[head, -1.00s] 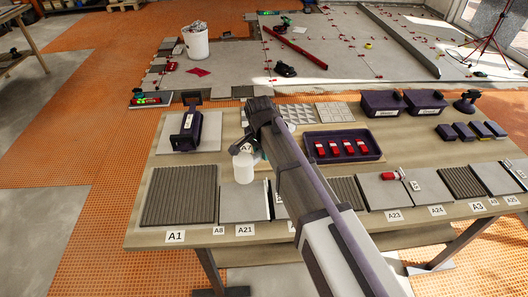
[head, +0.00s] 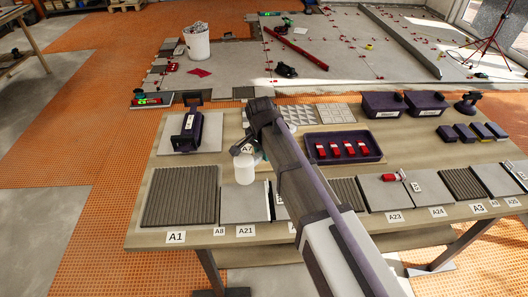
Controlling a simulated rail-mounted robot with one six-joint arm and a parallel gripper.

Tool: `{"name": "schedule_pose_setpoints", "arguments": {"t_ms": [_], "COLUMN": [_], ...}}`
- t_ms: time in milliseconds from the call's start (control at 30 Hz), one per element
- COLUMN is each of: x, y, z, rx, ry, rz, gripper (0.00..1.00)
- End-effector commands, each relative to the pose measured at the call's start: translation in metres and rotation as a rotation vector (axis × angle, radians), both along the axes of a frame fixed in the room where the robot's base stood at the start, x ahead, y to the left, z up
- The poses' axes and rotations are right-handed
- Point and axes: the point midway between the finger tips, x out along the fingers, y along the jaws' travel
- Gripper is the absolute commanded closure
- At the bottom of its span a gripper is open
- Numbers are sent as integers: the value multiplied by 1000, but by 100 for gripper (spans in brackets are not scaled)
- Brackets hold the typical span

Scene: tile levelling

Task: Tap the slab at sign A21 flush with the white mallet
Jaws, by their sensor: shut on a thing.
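The slab at sign A21 (head: 240,205) is a smooth grey square near the front edge of the table, with the A21 sign (head: 245,231) just in front of it. The white mallet (head: 244,171) shows as a white cylindrical head over the back part of that slab. I cannot tell whether it touches the slab. My gripper (head: 243,149) is above the white head, shut on the mallet; its fingers and the handle are mostly hidden by my own arm. Whether the slab sits flush cannot be made out.
A dark ribbed tile (head: 180,196) lies left of the slab at sign A1. A purple tray (head: 343,159) with several red pieces stands to the right behind. A dark purple tool (head: 187,131) rests on a grey tile at the back left. More tiles lie along the front right.

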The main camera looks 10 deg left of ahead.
Motion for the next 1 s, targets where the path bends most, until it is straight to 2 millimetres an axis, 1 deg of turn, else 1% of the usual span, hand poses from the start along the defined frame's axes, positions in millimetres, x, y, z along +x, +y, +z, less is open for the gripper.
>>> {"name": "schedule_pose_setpoints", "arguments": {"t_ms": [100,167,267,300,367,400,467,533,700,800,1000], "x": [0,0,0,0,0,0,0,0,0,0,0], "y": [0,0,0,0,0,0,0,0,0,0,0], "z": [-4,-15,-47,-63,-83,-61,-55,-44,-10,-4,-9], "rx": [0,0,0,0,0,0,0,0,0,0,0], "ry": [0,0,0,0,0,0,0,0,0,0,0], "rz": [0,0,0,0,0,0,0,0,0,0,0], "gripper": [100,100,100,100,100,100,100,100,100,100,100]}}
